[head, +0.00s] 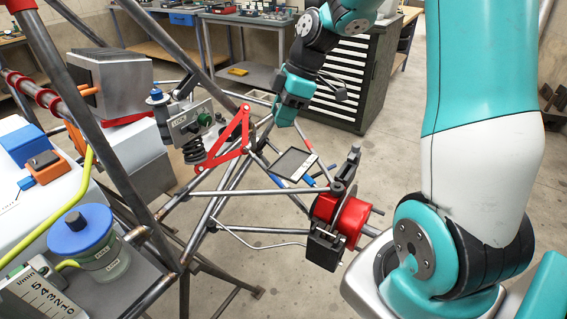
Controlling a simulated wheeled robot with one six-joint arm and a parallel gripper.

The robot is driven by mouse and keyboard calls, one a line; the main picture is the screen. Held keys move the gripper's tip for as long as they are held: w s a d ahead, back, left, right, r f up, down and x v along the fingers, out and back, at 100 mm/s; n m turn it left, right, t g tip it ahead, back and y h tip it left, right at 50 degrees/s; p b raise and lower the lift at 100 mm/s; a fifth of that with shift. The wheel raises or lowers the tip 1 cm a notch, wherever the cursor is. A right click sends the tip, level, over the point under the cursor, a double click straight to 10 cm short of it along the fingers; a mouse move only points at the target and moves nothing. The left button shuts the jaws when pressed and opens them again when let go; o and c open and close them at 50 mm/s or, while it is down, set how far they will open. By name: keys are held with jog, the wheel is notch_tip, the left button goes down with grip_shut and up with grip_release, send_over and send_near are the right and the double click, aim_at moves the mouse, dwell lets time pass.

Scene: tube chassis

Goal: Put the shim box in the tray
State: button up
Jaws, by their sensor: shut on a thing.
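My gripper (285,114) points down at the upper middle, above the tube frame. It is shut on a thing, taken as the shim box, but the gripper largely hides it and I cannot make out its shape. A flat dark panel with a pale rim (293,164) lies tilted among the tubes, below my gripper and apart from it. A shallow, light-rimmed piece (261,97) sits farther back, left of my gripper. I cannot tell which of these, if either, is the tray.
Red bracket arms (243,135) and a grey LOCK box (190,125) stand left of my gripper. A red hub with a black caliper (348,215) is at the lower right. A blue-lidded jar (88,240) stands front left. Dark tubes cross the space; a drawer cabinet (350,75) stands behind.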

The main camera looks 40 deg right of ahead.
aim_at(277, 171)
notch_tip(277, 171, down, 13)
jog(key=shift+f, duration=0.1)
jog(key=shift+f, duration=0.1)
dwell(0.3)
jog(key=o, duration=0.7)
jog(key=shift+c, duration=0.2)
jog(key=shift+r, duration=0.25)
jog(key=v, duration=1.1)
jog(key=s+a+r+m+g, duration=0.1)
jog(key=s+a+r, duration=0.25)
jog(key=a, duration=0.45)
jog(key=s+a+r+m, duration=0.1)
jog(key=s+a+r, duration=0.25)
jog(key=a, duration=0.45)
jog(key=s+a+m, duration=0.2)
jog(key=s+a, duration=0.2)
jog(key=s, duration=0.2)
jog(key=s+a+m+g, duration=0.1)
jog(key=s+a+m, duration=0.1)
jog(key=s+a, duration=0.2)
jog(key=s+r, duration=0.1)
jog(key=s, duration=0.2)
jog(key=shift+b, duration=0.3)
